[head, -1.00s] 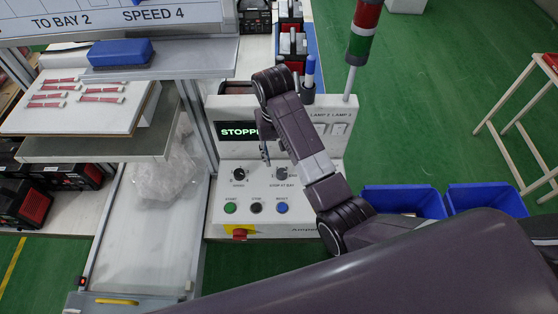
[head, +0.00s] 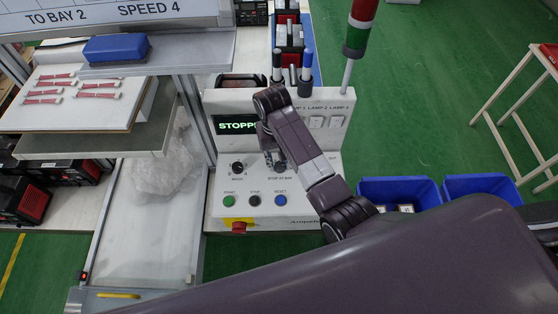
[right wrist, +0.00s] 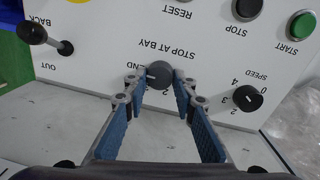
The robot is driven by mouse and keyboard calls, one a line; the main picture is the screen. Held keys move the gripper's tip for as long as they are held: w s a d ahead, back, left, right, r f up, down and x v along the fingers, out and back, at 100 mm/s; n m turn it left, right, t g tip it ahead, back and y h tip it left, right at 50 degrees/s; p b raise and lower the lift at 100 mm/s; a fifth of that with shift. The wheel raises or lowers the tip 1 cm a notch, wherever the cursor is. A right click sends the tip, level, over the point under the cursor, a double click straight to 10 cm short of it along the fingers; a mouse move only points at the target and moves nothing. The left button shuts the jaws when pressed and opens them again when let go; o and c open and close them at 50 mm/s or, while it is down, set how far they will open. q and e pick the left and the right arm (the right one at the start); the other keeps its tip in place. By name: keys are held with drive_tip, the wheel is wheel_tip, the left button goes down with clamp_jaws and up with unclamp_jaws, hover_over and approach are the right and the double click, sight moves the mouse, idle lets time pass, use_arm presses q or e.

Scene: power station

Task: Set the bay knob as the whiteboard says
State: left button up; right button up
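The whiteboard (head: 70,18) at the top left of the head view reads "TO BAY 2" and "SPEED 4" in its visible part. The bay knob (right wrist: 159,75) is a dark round knob above the white panel's "STOP AT BAY" lettering, which appears upside down in the right wrist view. My right gripper (right wrist: 158,84) is open, its blue-padded fingers on either side of the bay knob. I cannot tell whether they touch it. In the head view my right gripper (head: 270,150) partly hides that knob. My left gripper is not in view.
The speed knob (right wrist: 247,98) is close beside the right gripper. The console (head: 215,185) also carries green, black and blue buttons and a red stop button (head: 239,227). Its display (head: 236,126) reads "STOPP", the rest hidden. Blue bins (head: 400,190) stand to the right.

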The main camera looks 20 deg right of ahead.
drive_tip(key=c, duration=0.4)
drive_tip(key=shift+c, duration=0.2)
drive_tip(key=shift+n, duration=0.8)
drive_tip(key=n, duration=0.9)
drive_tip(key=shift+t, duration=0.3)
drive_tip(key=n, duration=0.6)
drive_tip(key=shift+s, duration=0.15)
drive_tip(key=n, duration=0.5)
drive_tip(key=shift+r+y, duration=0.1)
drive_tip(key=shift+y, duration=0.3)
drive_tip(key=shift+n, duration=0.4)
